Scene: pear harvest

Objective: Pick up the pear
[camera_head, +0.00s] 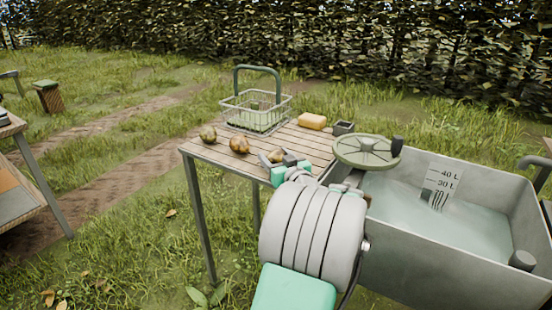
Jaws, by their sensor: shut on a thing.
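Two brownish-yellow pears lie on the slatted wooden table: one pear (208,133) near its left edge, another pear (239,145) to the right of it. My gripper (275,158) is low over the table's front part, right of these two pears and apart from them. It is shut on a third pear (274,155), of which only a small part shows; my gripper and arm hide the rest. I cannot tell whether that pear touches the table.
A wire basket (257,118) with an upright handle stands at the table's back. A yellow block (312,121) and a small dark pot (343,128) are to its right. A round green wheel-like disc (367,151) sits by a metal water trough (440,275) at right.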

